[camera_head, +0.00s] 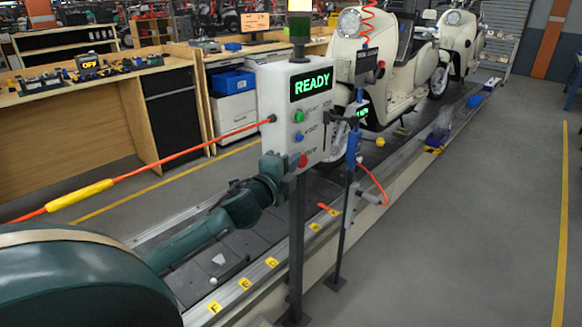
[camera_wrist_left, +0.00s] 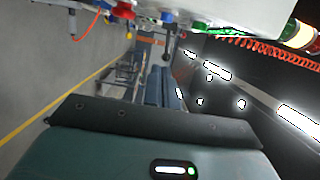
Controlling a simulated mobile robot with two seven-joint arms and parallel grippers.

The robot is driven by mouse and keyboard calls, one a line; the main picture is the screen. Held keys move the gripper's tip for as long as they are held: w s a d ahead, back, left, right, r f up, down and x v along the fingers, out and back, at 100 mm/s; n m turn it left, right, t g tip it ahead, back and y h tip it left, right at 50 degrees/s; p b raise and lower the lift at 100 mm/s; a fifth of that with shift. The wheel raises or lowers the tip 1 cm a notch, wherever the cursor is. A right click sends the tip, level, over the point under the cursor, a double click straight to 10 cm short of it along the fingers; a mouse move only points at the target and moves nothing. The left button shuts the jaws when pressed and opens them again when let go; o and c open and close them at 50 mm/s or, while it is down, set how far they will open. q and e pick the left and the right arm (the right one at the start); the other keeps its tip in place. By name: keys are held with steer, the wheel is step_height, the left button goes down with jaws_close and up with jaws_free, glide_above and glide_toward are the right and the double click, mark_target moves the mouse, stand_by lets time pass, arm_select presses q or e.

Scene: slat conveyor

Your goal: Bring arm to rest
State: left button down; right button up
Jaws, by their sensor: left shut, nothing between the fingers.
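My left arm reaches in from the lower left of the head view. Its dark green gripper (camera_head: 274,165) is at the lower left corner of a pale control box (camera_head: 283,88) on a post. The gripper is shut and empty. Whether it touches the box cannot be told. The box has a lit green "READY" display (camera_head: 311,84) and green, blue and red buttons below it. In the left wrist view the shut gripper (camera_wrist_left: 155,118) fills the bottom, and the underside of the box (camera_wrist_left: 225,14) spans the top. My right gripper is not in view.
A slat conveyor (camera_head: 228,245) with lettered yellow tags runs under my arm. Cream scooters (camera_head: 378,50) stand on it. A tool stand (camera_head: 347,200) with a red coiled hose is right of the box. A wooden workbench (camera_head: 68,120) is at left. The floor (camera_head: 470,220) at right is clear.

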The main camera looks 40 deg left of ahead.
arm_select(q)
steer(key=shift+s+d, duration=0.1)
steer(key=shift+s, duration=0.25)
stand_by(0.3)
steer(key=s+d+f+n+g+h, duration=0.25)
steer(key=s+d+f, duration=0.3)
steer(key=f, duration=0.35)
steer(key=s+d+f+n+g+h, duration=0.1)
steer(key=s+d+f+n+g, duration=0.2)
steer(key=d+f, duration=0.5)
steer(key=s+d+f+n+g+h, duration=0.1)
steer(key=s+d+f+n+h, duration=0.1)
steer(key=s+d+f+n, duration=0.5)
steer(key=s+d+f+p, duration=0.1)
steer(key=s+d+f, duration=0.2)
steer(key=s+d, duration=0.3)
steer(key=shift+s+d+n+g+h, duration=0.15)
steer(key=shift+s+n+g+h, duration=0.2)
steer(key=shift+s, duration=1.05)
